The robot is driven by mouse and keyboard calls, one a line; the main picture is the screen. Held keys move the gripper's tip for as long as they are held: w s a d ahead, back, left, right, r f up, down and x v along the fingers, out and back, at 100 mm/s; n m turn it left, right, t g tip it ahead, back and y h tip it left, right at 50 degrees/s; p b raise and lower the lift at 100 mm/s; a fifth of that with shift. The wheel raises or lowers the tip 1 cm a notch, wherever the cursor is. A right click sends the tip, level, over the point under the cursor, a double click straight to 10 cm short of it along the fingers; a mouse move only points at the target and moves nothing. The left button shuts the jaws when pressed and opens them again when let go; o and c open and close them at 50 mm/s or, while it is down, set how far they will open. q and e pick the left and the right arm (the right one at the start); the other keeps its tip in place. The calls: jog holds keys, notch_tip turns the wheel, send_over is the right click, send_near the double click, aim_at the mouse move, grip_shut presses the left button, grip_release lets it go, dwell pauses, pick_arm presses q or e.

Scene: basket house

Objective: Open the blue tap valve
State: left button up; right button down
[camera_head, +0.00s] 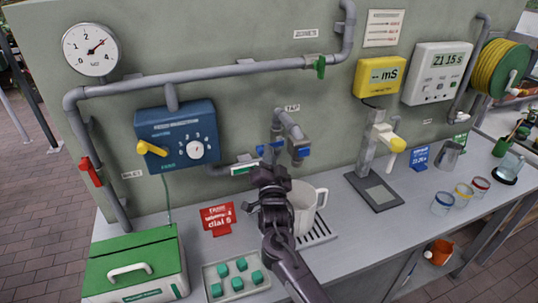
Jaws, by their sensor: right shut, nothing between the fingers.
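The tap (290,128) is a grey bent pipe on the wall under a small "TAP" label. A blue handle (264,149) shows at its left, and a second blue piece (304,152) shows at the spout's right side. My right gripper (268,172), dark, is raised just below the left blue handle; it is shut and empty. I cannot tell whether it touches the handle. It hides part of the pipe below. A white jug (308,202) stands under the spout, partly behind my right arm. My left gripper is out of view.
A blue dial box (177,135) with a yellow lever is left of the tap. A red sign (217,218), a tray (262,290) of green pieces and a green-lidded box (132,258) stand on the counter. A yellow-handled dispenser (392,144) is to the right.

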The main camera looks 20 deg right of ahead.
jog(key=shift+f+n+b, duration=0.2)
jog(key=shift+n+b, duration=0.1)
jog(key=shift+n, duration=0.1)
jog(key=shift+d+f+n+t+y+b, duration=0.1)
jog(key=shift+f+n+t+y+b, duration=0.15)
jog(key=shift+f+n+y+b, duration=0.6)
jog(key=shift+d+f+n+t+y+b, duration=0.15)
jog(key=shift+f+n+t+y+b, duration=0.2)
jog(key=shift+n+b, duration=0.8)
jog(key=shift+d+f+n+t+y+b, duration=0.15)
jog(key=shift+f+n+y+b, duration=0.5)
jog(key=shift+n, duration=0.65)
jog(key=shift+f, duration=0.1)
